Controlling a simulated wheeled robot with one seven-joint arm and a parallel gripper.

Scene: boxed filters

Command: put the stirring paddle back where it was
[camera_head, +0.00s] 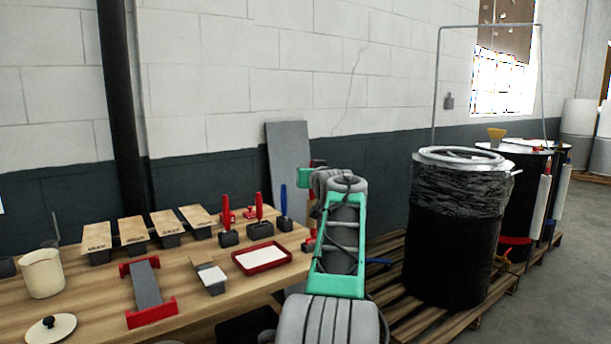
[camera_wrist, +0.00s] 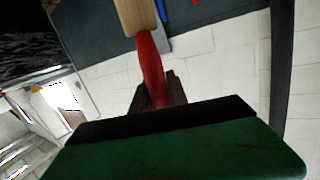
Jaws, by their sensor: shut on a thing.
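The tool in my gripper (camera_wrist: 160,92) has a red handle (camera_wrist: 152,65) that runs into a pale wooden part (camera_wrist: 135,15), cut off by the top edge of the wrist view. I take it for the stirring paddle. My dark fingers are shut on the red handle. In the head view my arm covers the gripper and most of what it holds. Where the paddle was before cannot be told. Two red-handled tools, one of them here (camera_head: 259,207), and a blue-handled tool (camera_head: 283,203) stand upright in dark blocks on the wooden table (camera_head: 90,317).
The table also bears several wooden-topped blocks (camera_head: 133,230), a red tray (camera_head: 263,257), a grey piece with red ends (camera_head: 147,290), a cream pot (camera_head: 42,272) and a round lid (camera_head: 50,328). A black-wrapped drum (camera_head: 455,235) stands on a pallet at right. A grey panel (camera_head: 288,160) leans behind.

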